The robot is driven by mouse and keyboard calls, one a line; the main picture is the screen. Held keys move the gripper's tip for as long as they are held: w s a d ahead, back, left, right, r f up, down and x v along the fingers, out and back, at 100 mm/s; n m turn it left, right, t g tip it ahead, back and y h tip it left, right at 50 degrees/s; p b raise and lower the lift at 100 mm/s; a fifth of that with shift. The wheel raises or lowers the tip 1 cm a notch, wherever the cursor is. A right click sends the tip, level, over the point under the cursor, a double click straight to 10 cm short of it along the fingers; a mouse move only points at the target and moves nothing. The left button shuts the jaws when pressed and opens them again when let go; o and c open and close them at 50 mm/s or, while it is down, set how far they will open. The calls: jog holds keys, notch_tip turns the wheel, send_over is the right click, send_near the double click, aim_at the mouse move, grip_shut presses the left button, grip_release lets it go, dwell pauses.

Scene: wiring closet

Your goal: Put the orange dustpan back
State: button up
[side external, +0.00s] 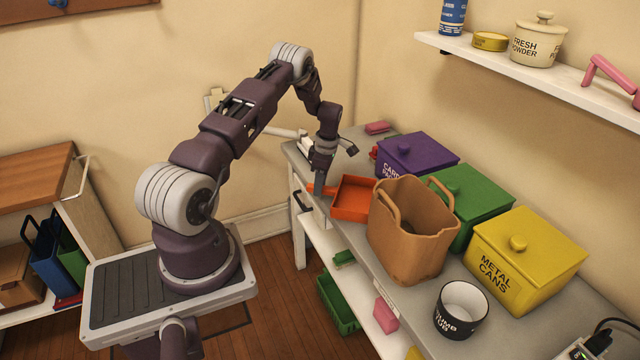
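The orange dustpan (353,199) lies on the grey counter, its pan facing up, just left of a tan bucket. Its handle points left toward the counter's edge. My gripper (320,188) points down right at the handle, with its fingertips at or just over it. The fingers are small and dark here, so I cannot tell whether they are shut on the handle or only beside it. Part of the handle is hidden behind the fingers.
The tan bucket (408,240) stands close to the dustpan's right. Purple (417,154), green (474,203) and yellow (525,258) lidded bins line the wall. A dark tub (461,308) stands in front.

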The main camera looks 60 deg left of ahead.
dwell(0.3)
jog(key=o, duration=0.6)
jog(key=shift+c, duration=0.2)
jog(key=shift+w+d+r, duration=0.15)
jog(key=shift+r, duration=1.6)
jog(key=shift+w+d+r, duration=0.15)
jog(key=shift+r, duration=1.6)
